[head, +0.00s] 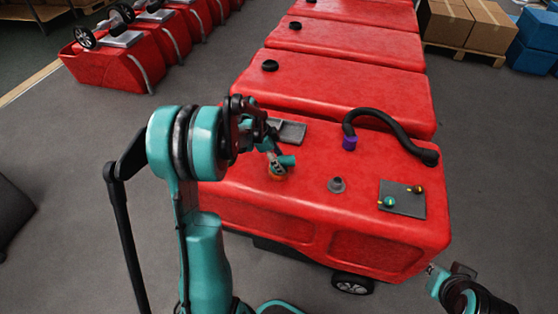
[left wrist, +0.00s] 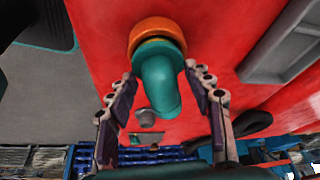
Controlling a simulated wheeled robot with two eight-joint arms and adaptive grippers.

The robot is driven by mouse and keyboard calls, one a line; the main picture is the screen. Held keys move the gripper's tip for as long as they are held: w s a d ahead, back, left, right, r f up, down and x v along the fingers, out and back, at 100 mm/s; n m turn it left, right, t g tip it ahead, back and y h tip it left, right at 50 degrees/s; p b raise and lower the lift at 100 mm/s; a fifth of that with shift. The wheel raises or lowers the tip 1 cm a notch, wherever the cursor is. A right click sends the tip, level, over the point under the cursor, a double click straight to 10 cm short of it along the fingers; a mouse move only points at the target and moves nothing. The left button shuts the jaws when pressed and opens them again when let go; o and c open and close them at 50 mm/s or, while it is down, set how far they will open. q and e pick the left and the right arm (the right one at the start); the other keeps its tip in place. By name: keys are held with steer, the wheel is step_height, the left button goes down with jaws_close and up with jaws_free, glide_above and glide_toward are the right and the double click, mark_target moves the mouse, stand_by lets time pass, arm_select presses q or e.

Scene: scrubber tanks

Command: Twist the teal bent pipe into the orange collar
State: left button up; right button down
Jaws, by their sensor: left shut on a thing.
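The teal bent pipe (head: 287,161) stands in the orange collar (head: 279,177) on the front red tank. In the left wrist view the pipe (left wrist: 158,82) has one end at the ring-shaped collar (left wrist: 157,26), and its bend points away from it. How deep it sits cannot be told. My left gripper (head: 272,148) is shut on the pipe; in the left wrist view its two fingers (left wrist: 161,80) lie on either side of it. My right gripper (head: 436,272) is at the lower right, beside the tank and apart from the pipe; its jaws are unclear.
The red tank (head: 270,211) also carries a grey recessed tray (head: 292,132), a black hose with a purple collar (head: 350,143), a grey fitting (head: 337,185) and a grey plate (head: 403,207) with two small knobs. More red tanks stand behind. Grey floor is open at left.

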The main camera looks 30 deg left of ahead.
arm_select(q)
steer(key=shift+w+m, duration=0.1)
steer(key=shift+m, duration=0.4)
steer(key=shift+m+g, duration=0.5)
steer(key=shift+m, duration=0.2)
steer(key=shift+m+g+h, duration=0.3)
steer(key=shift+m, duration=0.5)
